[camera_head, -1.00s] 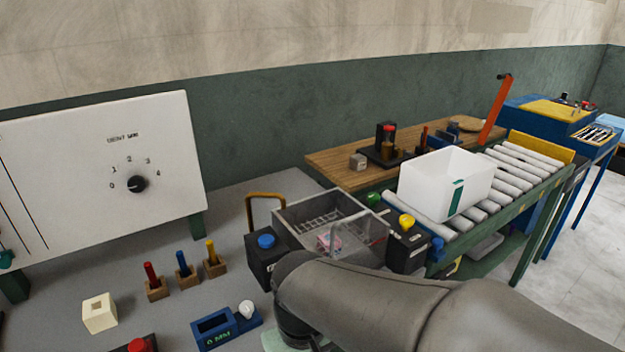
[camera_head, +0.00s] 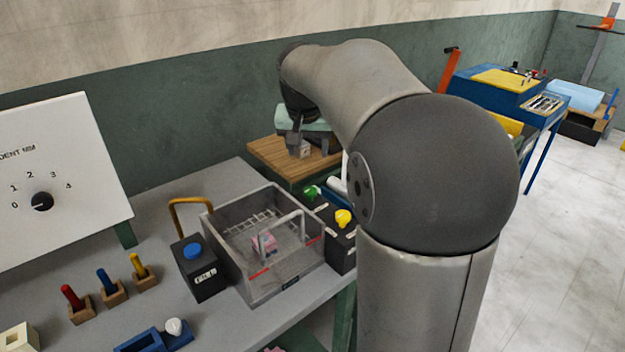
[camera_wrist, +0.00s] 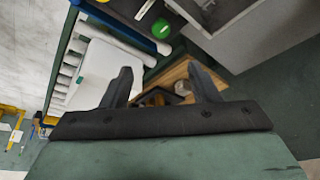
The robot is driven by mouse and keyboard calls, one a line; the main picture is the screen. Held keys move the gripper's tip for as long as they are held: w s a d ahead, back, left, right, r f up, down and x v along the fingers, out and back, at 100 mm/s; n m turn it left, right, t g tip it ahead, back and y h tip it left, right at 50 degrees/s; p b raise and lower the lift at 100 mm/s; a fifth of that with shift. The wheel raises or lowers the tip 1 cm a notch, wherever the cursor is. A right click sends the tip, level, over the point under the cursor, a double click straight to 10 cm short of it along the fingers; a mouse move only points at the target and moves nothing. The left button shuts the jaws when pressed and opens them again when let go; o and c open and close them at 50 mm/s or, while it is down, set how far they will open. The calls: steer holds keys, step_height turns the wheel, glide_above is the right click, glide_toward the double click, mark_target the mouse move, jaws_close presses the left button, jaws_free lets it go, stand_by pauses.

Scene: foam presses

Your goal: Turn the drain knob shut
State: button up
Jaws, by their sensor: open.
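No knob carries a label that I can read as drain. A yellow knob (camera_head: 344,218) and a green knob (camera_head: 312,192) sit on dark boxes right of the clear tank (camera_head: 262,284). A blue knob (camera_head: 193,251) tops a black box, apparently marked FILL, at the tank's left. My gripper (camera_head: 312,144) is raised over the wooden bench, beyond the tank and away from these knobs. In the wrist view my gripper (camera_wrist: 163,82) is open, with nothing between its fingers. The green knob (camera_wrist: 160,29) shows beyond the fingers there.
A white panel with a black dial (camera_head: 41,201) stands at left. Red, blue and yellow pegs (camera_head: 138,266) stand in wooden blocks.

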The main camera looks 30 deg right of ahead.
mark_target(310, 190)
steer(key=x, duration=0.8)
steer(key=p+x, duration=0.1)
steer(key=x, duration=0.7)
steer(key=shift+a+f+p, duration=0.2)
steer(key=shift+f+p, duration=0.1)
steer(key=shift+f, duration=0.05)
steer(key=shift+c, duration=0.3)
steer(key=c, duration=0.9)
